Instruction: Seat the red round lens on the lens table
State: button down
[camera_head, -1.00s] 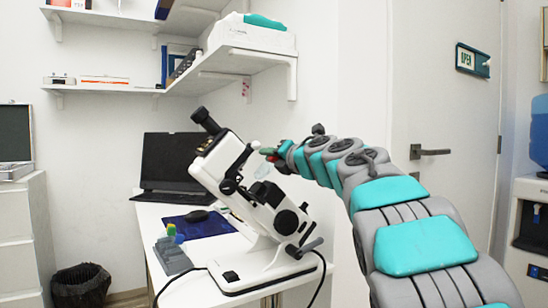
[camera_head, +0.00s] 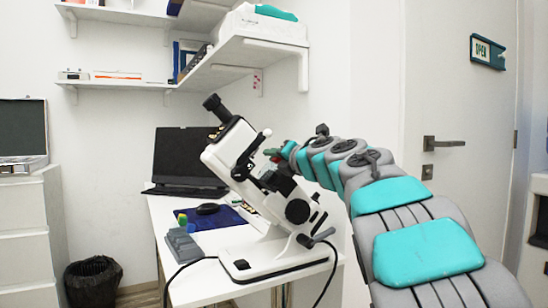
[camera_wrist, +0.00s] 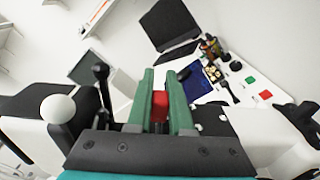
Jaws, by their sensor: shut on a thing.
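A white lensmeter (camera_head: 245,160) with a black eyepiece stands tilted on the desk. My gripper (camera_head: 272,153) is at its upper right side, close to its middle part. In the wrist view my gripper's two green fingers (camera_wrist: 163,100) are shut on a small red thing (camera_wrist: 160,106), which I take to be the red round lens. Only part of it shows between the fingers, so its round outline is hidden. The lens table is not clearly visible; my gripper and the lensmeter's dark parts crowd that area. I cannot tell whether the lens touches it.
A laptop (camera_head: 187,160), a blue mat (camera_head: 222,216) and a grey block (camera_head: 182,245) are on the white desk. The lensmeter's black knob (camera_head: 298,210) and a lever stick out near my arm. Shelves hang above. A black bin (camera_head: 92,283) stands on the floor.

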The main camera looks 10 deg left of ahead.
jog(key=shift+s+a+f, duration=0.15)
jog(key=shift+f, duration=0.3)
dwell(1.0)
jog(key=c, duration=0.7)
grip_release()
jog(key=shift+c, duration=0.2)
